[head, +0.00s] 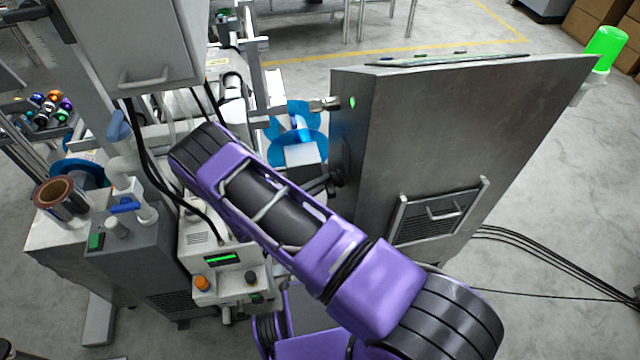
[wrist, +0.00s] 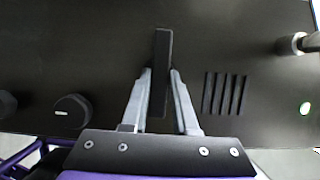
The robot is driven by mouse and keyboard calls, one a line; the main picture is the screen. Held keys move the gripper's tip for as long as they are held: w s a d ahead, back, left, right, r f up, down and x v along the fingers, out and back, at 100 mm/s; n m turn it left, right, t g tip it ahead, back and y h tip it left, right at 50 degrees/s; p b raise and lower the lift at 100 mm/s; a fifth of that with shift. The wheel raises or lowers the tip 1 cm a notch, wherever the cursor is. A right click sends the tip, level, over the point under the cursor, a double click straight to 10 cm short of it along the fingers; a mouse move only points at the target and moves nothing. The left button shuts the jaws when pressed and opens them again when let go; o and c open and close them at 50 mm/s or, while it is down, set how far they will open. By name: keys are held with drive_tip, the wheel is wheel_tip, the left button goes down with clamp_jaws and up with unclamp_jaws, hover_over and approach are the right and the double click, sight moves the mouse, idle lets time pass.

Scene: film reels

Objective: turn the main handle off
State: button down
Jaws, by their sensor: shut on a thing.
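The main handle (wrist: 162,45) is a dark, narrow bar on a dark panel (wrist: 225,35). In the wrist view it stands upright in the picture, in line with my gripper. My gripper (wrist: 161,75) has its two grey fingers on either side of the handle's lower part and is shut on it. In the head view the panel appears to be the left face of the large grey metal cabinet (head: 480,130), seen at a steep angle. My purple arm covers much of that area, and I cannot make out the gripper or the handle clearly there.
Round black knobs (wrist: 73,111) lie left of the handle, and vent slots (wrist: 225,94) lie right. A machine with a small green display (head: 222,258) stands close left of the cabinet.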

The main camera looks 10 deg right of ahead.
drive_tip(key=shift+f+b, duration=0.1)
drive_tip(key=shift+b, duration=0.2)
drive_tip(key=m+g+h+b, duration=0.1)
drive_tip(key=m+g+h, duration=0.1)
drive_tip(key=m, duration=0.5)
drive_tip(key=m+g+h+b, duration=0.2)
drive_tip(key=m, duration=0.5)
drive_tip(key=w+m+g+h+b, duration=0.1)
drive_tip(key=m+g+h, duration=0.1)
drive_tip(key=m, duration=0.6)
drive_tip(key=shift+f+g, duration=0.35)
drive_tip(key=shift+g, duration=0.05)
drive_tip(key=shift+m, duration=0.4)
drive_tip(key=c, duration=0.7)
unclamp_jaws()
